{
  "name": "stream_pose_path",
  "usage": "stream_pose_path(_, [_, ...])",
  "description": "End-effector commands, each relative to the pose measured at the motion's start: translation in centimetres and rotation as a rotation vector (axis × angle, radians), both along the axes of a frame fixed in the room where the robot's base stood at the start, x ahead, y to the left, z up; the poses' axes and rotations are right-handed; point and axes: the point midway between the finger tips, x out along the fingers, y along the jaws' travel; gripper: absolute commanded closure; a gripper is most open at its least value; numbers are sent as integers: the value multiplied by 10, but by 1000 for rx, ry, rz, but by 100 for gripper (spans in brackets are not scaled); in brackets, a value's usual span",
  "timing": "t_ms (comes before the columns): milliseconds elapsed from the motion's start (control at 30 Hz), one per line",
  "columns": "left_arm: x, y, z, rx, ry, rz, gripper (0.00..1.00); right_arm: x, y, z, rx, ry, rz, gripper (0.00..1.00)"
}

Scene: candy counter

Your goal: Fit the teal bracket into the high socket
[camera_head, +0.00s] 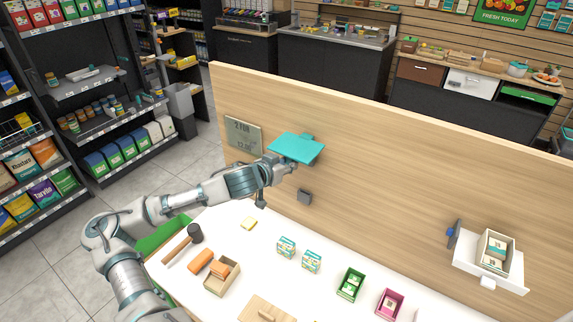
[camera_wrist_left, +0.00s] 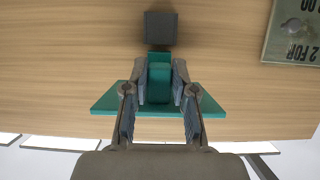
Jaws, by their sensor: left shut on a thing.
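The teal bracket (camera_head: 297,147) is a flat plate with a raised block, held near the top of the wooden panel in the head view. My left gripper (camera_head: 285,166) is shut on it. In the left wrist view the fingers (camera_wrist_left: 160,72) pinch the bracket's central block (camera_wrist_left: 159,88) from both sides. A dark grey square socket (camera_head: 305,197) sits on the panel below the bracket in the head view. It also shows in the left wrist view (camera_wrist_left: 161,27), just beyond the fingertips and apart from the bracket. The socket's opening cannot be made out. My right gripper is out of view.
A price sign (camera_head: 243,135) is on the panel left of the bracket. A white shelf (camera_head: 515,284) holding a box stands out from the panel at right, beside a dark-and-blue piece (camera_head: 453,232). The white counter (camera_head: 235,241) below carries a mallet, small cartons and trays.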

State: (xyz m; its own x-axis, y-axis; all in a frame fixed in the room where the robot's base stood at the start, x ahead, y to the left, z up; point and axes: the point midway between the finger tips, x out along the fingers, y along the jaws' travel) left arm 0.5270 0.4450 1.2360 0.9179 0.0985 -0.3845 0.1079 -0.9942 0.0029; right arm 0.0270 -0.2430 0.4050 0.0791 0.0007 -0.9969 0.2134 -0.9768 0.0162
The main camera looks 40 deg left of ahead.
Motion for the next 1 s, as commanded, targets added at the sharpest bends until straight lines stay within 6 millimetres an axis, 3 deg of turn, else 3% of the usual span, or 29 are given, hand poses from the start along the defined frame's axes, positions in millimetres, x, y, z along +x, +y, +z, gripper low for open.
stream_pose_path(1000, [0, 0, -20, 0, 0, 0, 100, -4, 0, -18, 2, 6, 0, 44])
